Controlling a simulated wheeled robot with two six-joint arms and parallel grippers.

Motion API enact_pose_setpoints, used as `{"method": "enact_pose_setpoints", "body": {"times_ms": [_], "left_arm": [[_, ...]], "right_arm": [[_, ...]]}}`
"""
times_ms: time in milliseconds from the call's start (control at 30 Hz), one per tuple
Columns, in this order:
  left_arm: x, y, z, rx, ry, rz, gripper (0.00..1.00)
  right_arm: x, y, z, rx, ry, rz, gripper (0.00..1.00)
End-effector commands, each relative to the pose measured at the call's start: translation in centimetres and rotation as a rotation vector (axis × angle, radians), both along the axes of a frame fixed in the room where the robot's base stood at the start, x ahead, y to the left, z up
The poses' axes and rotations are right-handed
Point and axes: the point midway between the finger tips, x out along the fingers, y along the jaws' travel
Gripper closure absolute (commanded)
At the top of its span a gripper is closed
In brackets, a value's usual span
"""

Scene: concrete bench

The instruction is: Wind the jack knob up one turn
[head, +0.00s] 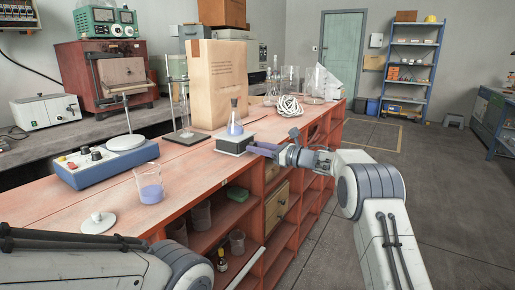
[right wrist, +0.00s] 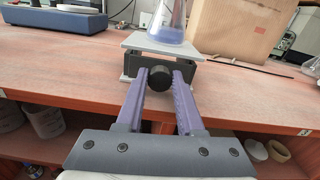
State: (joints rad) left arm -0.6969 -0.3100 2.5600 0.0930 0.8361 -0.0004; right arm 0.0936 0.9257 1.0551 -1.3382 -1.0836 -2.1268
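The lab jack (head: 235,145) stands near the front edge of the red bench, with a grey top plate. It also shows in the right wrist view (right wrist: 200,52). A conical flask with blue-violet liquid (head: 235,127) stands upright on it. The black jack knob (right wrist: 159,78) faces my right gripper (right wrist: 160,76). The violet fingers lie on either side of the knob with a slim gap, so the gripper looks open around it. In the head view the fingers hide the knob. My left gripper is out of view; only its arm shows at lower left.
A beaker of violet liquid (head: 149,184), a blue stirrer (head: 108,163) and a white stirrer lid-like piece (head: 98,222) stand left of the jack. A large paper bag (head: 215,82) stands behind it. Open shelves lie under the bench edge.

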Motion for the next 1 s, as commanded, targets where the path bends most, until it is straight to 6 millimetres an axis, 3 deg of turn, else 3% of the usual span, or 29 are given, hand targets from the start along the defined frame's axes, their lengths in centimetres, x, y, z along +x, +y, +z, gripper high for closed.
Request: {"method": "enact_pose_setpoints", "body": {"times_ms": [233,600,967,1000], "left_arm": [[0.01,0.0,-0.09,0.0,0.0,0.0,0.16],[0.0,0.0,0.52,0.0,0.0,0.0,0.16],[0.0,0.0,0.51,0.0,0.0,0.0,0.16],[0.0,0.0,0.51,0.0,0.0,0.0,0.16]], "right_arm": [[0.01,-0.01,-0.04,0.042,0.058,0.002,1.0],[0.11,-0.07,0.03,0.27,0.373,0.002,1.0],[0.12,-0.07,-0.06,0.294,0.403,0.001,1.0],[0.12,-0.07,-0.06,0.293,0.403,0.001,0.56]]}}
